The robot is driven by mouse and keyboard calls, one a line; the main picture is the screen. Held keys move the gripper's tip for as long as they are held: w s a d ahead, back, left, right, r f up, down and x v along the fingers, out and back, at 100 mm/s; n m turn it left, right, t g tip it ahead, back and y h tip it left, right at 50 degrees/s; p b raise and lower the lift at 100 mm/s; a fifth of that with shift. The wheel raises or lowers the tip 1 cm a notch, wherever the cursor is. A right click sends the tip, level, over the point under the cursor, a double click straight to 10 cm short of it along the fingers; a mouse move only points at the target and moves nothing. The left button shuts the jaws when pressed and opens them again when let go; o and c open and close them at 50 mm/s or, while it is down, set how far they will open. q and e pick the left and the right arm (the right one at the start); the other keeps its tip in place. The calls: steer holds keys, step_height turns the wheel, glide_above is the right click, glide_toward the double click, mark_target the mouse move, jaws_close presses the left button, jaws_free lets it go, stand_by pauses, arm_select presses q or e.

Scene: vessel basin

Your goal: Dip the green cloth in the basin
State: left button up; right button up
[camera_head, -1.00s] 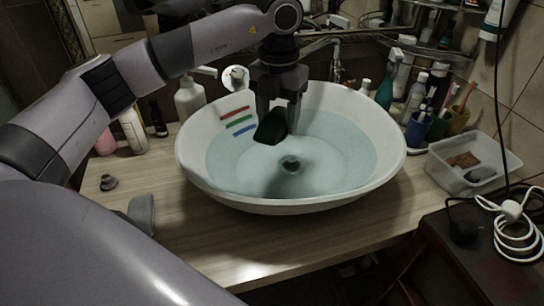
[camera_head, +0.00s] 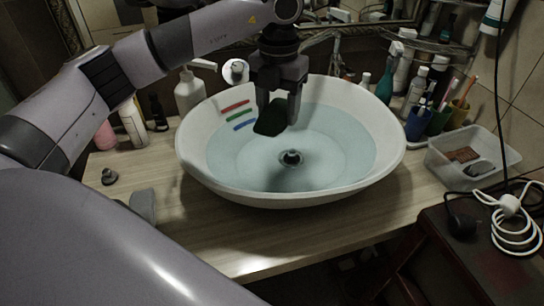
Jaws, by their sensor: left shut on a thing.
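My left gripper (camera_head: 277,107) points down over the back part of the white basin (camera_head: 200,150). It is shut on a dark green cloth (camera_head: 270,119), which hangs between and below its fingers. The basin holds pale bluish water (camera_head: 335,155) and has a dark round drain (camera_head: 291,157) at its middle. Red, green and blue stripes mark the basin's inner left wall. I cannot tell whether the cloth's lower edge touches the water. My right gripper is not in view.
The basin stands on a wooden counter (camera_head: 270,232). A soap bottle (camera_head: 189,92) stands behind it on the left. Cups with brushes (camera_head: 418,124) and a clear plastic box (camera_head: 471,160) are at the right. A tap is behind the basin. A white coiled cable (camera_head: 515,228) lies at the lower right.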

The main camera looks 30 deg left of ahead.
arm_select(q)
steer(key=shift+r+p, duration=0.4)
steer(key=shift+r, duration=1.15)
